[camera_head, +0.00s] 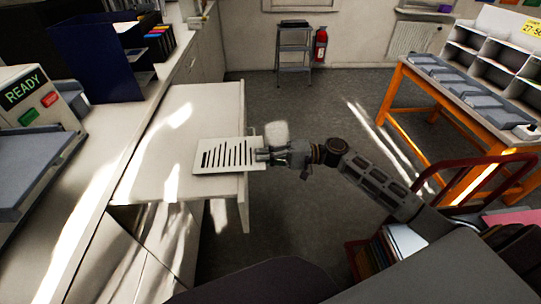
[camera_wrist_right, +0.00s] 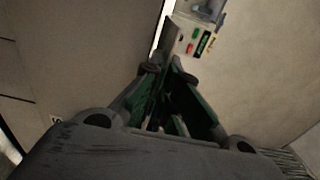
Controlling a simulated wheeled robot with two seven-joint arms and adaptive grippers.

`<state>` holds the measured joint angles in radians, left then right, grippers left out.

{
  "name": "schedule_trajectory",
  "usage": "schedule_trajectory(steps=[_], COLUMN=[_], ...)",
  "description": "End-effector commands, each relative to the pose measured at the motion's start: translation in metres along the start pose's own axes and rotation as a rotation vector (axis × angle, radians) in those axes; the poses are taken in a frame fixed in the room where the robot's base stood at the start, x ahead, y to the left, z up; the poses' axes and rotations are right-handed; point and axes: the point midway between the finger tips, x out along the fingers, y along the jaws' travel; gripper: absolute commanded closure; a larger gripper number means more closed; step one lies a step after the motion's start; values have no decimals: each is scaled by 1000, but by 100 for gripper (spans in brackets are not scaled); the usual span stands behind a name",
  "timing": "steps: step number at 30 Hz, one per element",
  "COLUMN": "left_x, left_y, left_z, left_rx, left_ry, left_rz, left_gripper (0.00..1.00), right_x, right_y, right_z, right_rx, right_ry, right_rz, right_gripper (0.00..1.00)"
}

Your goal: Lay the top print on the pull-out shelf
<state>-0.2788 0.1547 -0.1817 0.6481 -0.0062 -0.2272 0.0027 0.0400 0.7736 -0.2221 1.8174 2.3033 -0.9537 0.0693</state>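The print (camera_head: 228,156), a pale sheet with dark stripes, is over the front part of the pull-out shelf (camera_head: 205,108). Its right edge reaches a little past the shelf's front edge. I cannot tell whether it touches the shelf. My right gripper (camera_head: 263,155) is at that right edge, its fingers close together on the print. In the right wrist view the fingertips (camera_wrist_right: 167,66) come together around a thin dark edge, and the print's face is not seen there. My left gripper is not in view.
A machine with a READY sign (camera_head: 22,90) stands on the counter at left, beside a dark blue sorter (camera_head: 100,62). An orange-legged table (camera_head: 480,112) with grey trays is at right. A step stool (camera_head: 293,45) and extinguisher (camera_head: 321,45) stand at the back. The floor between is open.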

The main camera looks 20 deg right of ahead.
Motion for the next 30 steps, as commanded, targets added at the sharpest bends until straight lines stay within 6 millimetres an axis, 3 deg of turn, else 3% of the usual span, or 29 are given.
schedule_trajectory(steps=[10, 14, 22, 30], left_x=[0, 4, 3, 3], left_y=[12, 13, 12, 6], left_z=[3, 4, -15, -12], left_rx=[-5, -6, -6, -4], left_ry=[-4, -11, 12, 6], left_rz=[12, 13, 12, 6], left_gripper=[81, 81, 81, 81], right_x=[24, 23, 23, 23], right_y=[4, 9, 12, 12], right_z=[0, 0, 0, 0], right_rx=[-1, 1, 0, 0], right_ry=[0, 0, 0, 0], right_rz=[0, -1, 0, 0], right_gripper=[100, 100, 100, 100])
